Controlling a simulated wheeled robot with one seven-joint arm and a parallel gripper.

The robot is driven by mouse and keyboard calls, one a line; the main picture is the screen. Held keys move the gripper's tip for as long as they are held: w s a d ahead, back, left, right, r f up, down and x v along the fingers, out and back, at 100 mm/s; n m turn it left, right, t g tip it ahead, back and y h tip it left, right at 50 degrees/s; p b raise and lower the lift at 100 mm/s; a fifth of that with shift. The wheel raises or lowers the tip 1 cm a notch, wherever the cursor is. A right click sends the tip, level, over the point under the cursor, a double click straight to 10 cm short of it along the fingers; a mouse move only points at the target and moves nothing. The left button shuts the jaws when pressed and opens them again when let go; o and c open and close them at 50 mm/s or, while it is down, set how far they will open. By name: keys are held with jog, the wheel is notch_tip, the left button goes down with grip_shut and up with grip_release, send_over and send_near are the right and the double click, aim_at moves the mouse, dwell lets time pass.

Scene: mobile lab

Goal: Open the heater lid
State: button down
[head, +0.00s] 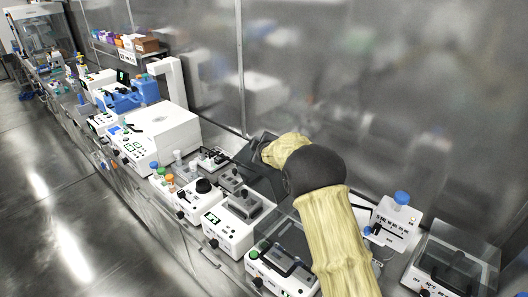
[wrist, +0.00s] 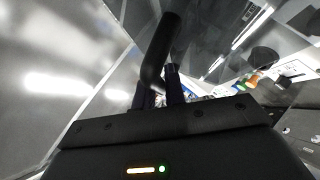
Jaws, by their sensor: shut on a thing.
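My gripper (wrist: 160,92) is shut on a bent black handle (wrist: 162,45) in the wrist view. The handle rises between the two dark fingers and curves up. A see-through panel (wrist: 205,45) shows beside it, apparently the heater lid. In the head view my yellow-sleeved arm reaches toward the back wall and hides most of the gripper. A dark tilted see-through panel (head: 262,180) stands below the arm's far end; I cannot tell for sure that it is the same lid. The heater's body is not clearly seen behind the arm.
White bench devices with knobs and displays crowd the counter, including one with a black handle (head: 283,268) and one with a grey block (head: 238,217). A metal wall (head: 390,90) runs close behind.

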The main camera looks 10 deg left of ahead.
jog(key=shift+w+d, duration=0.2)
jog(key=shift+w, duration=0.05)
jog(key=c, duration=1.5)
grip_release()
jog(key=shift+o, duration=0.2)
jog(key=shift+s, duration=0.15)
jog(key=b+v, duration=0.5)
jog(key=v, duration=1.2)
jog(key=shift+r+b, duration=0.15)
jog(key=shift+b, duration=0.2)
jog(key=shift+c, duration=0.2)
